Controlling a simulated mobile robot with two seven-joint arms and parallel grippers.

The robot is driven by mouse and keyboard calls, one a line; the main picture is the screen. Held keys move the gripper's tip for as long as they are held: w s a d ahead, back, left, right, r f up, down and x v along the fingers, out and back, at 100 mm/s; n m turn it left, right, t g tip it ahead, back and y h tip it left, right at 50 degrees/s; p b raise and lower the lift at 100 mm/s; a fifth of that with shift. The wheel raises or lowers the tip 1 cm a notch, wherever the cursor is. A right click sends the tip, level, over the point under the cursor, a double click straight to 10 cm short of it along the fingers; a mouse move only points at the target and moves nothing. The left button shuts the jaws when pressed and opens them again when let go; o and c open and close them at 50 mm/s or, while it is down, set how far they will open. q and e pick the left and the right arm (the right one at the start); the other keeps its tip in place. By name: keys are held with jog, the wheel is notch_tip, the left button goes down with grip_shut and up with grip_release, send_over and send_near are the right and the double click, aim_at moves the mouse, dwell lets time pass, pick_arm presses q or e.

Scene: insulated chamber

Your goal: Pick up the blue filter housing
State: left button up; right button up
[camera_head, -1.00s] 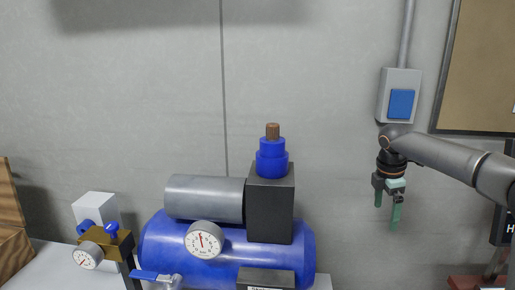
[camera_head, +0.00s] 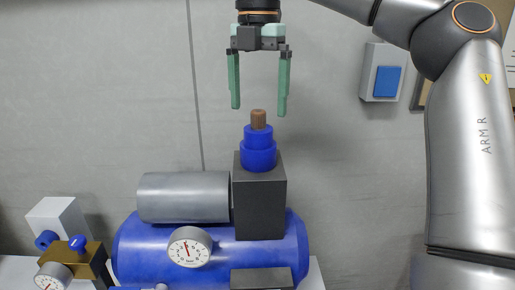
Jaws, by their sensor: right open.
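The blue filter housing (camera_head: 258,157) is a stepped blue cylinder with a brown ribbed knob (camera_head: 258,119) on top. It stands upright on a dark grey block (camera_head: 260,205). My right gripper (camera_head: 259,104) points straight down just above it, with green fingers apart, one to the left and one to the right of the knob. The fingertips end near the height of the knob's top and nothing is between them. My left gripper is not in view.
A blue tank (camera_head: 142,250) with a white gauge (camera_head: 189,247) lies below, and a grey cylinder (camera_head: 184,197) lies left of the block. A brass fitting (camera_head: 72,258) stands at lower left. A switch box (camera_head: 382,72) is on the wall. The space left of the gripper is clear.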

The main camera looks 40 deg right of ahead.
aim_at(259, 138)
jog(key=f, duration=0.8)
jog(key=shift+w+d+f, duration=0.15)
jog(key=shift+d+f, duration=0.1)
jog(key=shift+f, duration=0.05)
jog(key=shift+r, duration=0.1)
jog(key=c, duration=1.2)
